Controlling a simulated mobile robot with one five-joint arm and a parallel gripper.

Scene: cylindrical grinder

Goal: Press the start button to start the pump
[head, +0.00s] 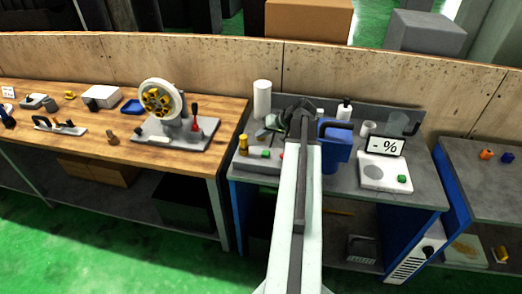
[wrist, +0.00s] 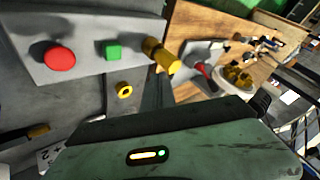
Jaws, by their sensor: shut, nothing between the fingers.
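A grey control box (head: 258,163) stands on the left part of the grey bench. In the wrist view the box (wrist: 95,25) carries a round red button (wrist: 60,57), a square green button (wrist: 113,50) and a yellow knob (wrist: 160,55). The green button (head: 265,153) and the yellow knob (head: 243,142) also show in the head view; no button is labelled as start. My gripper (head: 290,122) is shut and empty, above the bench behind the box, partly hidden by my arm. No contact with a button is visible. The pump cannot be made out.
A blue container (head: 335,150) stands right of my arm. Further right is a white device (head: 380,172) with a "- %" display (head: 385,146) and another green button (head: 402,178). A white cylinder (head: 262,98) stands behind. A wooden bench (head: 95,145) with a yellow-and-white wheel (head: 160,102) is left.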

